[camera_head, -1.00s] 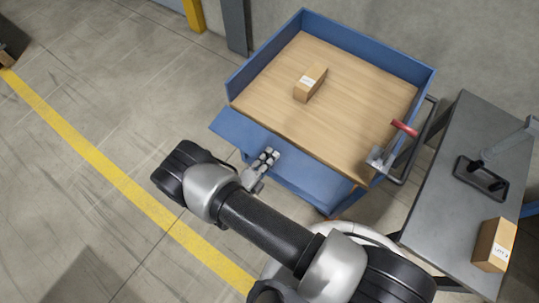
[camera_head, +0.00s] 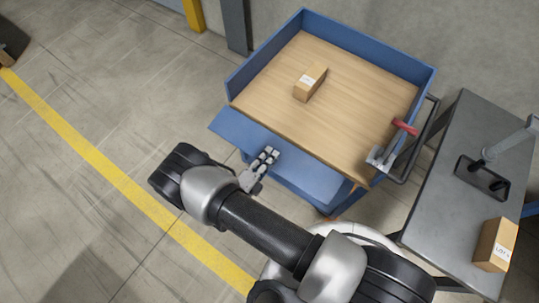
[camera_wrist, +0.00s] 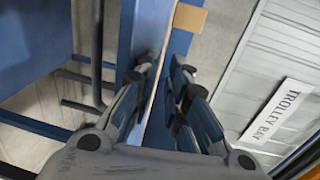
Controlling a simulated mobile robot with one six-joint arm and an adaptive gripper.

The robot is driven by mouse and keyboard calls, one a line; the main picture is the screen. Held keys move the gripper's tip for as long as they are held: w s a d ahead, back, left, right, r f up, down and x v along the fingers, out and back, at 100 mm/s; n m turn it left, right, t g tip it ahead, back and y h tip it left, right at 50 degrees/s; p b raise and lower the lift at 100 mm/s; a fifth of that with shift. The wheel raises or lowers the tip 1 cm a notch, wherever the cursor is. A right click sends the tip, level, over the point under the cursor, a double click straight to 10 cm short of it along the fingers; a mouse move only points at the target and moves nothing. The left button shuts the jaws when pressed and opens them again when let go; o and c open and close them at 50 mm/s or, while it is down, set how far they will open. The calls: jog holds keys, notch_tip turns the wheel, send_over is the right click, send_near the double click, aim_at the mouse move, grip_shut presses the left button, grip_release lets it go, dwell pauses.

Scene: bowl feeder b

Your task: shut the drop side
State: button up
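The drop side (camera_head: 235,130) is the blue front panel of a blue trolley (camera_head: 352,40). It is folded down and slants outward from the wooden deck (camera_head: 340,105). My gripper (camera_head: 268,156) is over this panel, just off the deck's front edge. In the wrist view my gripper (camera_wrist: 163,65) has its fingers apart, with a blue edge and a thin wood-coloured strip running between them. I cannot tell whether either finger touches the panel. My arm hides part of the floor in front of the trolley.
A cardboard box (camera_head: 310,82) lies on the deck. A red-gripped lever (camera_head: 405,127) and a dark handle rail (camera_head: 425,135) are at the trolley's right. A grey table (camera_head: 440,200) with another box (camera_head: 495,245) stands further right.

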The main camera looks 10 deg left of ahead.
jog(key=s+a+f+b, duration=0.1)
jog(key=s+a+f, duration=0.4)
jog(key=s+f, duration=0.8)
jog(key=shift+a+f+b, duration=0.15)
jog(key=shift+b, duration=0.2)
dwell(1.3)
jog(key=v, duration=1.2)
jog(key=shift+c, duration=0.2)
